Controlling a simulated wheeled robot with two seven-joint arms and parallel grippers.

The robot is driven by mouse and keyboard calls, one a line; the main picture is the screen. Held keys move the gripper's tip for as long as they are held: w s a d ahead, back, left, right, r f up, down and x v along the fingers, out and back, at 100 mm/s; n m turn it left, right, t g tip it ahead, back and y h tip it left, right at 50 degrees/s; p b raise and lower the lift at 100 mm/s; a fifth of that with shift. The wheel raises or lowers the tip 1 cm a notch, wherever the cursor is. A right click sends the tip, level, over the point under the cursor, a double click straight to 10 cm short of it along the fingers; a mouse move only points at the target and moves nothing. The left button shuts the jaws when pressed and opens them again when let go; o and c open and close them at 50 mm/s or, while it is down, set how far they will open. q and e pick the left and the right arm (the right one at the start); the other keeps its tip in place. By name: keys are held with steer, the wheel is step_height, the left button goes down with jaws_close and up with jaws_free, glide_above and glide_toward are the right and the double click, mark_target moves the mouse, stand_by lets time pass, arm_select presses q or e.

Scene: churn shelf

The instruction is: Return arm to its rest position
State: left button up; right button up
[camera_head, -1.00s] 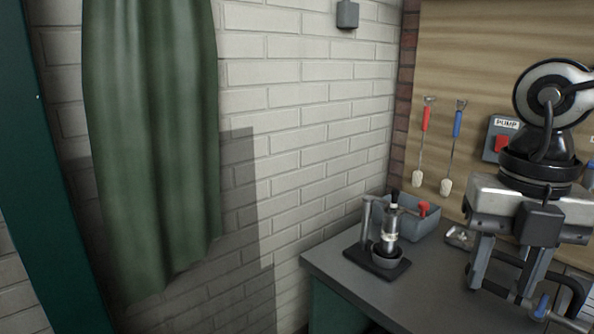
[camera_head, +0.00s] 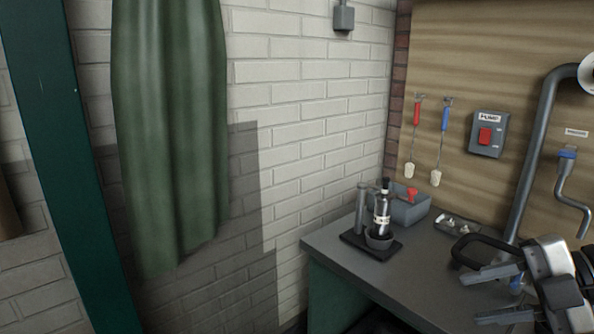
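My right gripper (camera_head: 494,296) is at the lower right of the head view, over the grey counter (camera_head: 340,248). Its two grey fingers point left and stand apart, with nothing seen between them. The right arm runs out of the picture at the right edge. My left gripper and arm do not show.
On the counter stand a black stand (camera_head: 358,243) with a dark cylinder (camera_head: 381,208) and a small cup, a grey bin (camera_head: 408,211) and a small tray (camera_head: 458,226). A grey pipe (camera_head: 540,150) rises at the right. A green curtain (camera_head: 170,130) hangs left.

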steer(key=s+d+f+m+t+h, duration=0.1)
steer(key=d+f+m+t+h, duration=0.1)
steer(key=f+m+t, duration=0.5)
steer(key=s+d+f+m+t+h, duration=0.1)
steer(key=d+f+m+t+h, duration=0.15)
steer(key=f+m, duration=0.7)
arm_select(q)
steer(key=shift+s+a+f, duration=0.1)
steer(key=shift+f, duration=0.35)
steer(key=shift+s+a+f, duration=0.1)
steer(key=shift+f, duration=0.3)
arm_select(e)
steer(key=s+a+f+m+g+h, duration=0.1)
steer(key=s+a+f+m+g, duration=0.1)
steer(key=s+a+f+m, duration=0.2)
steer(key=s+a+f+m+g+h, duration=0.2)
steer(key=s+a+f, duration=0.3)
steer(key=a+f, duration=0.6)
steer(key=shift+s+a+m, duration=0.25)
steer(key=shift+s+m, duration=0.15)
steer(key=shift+m, duration=0.45)
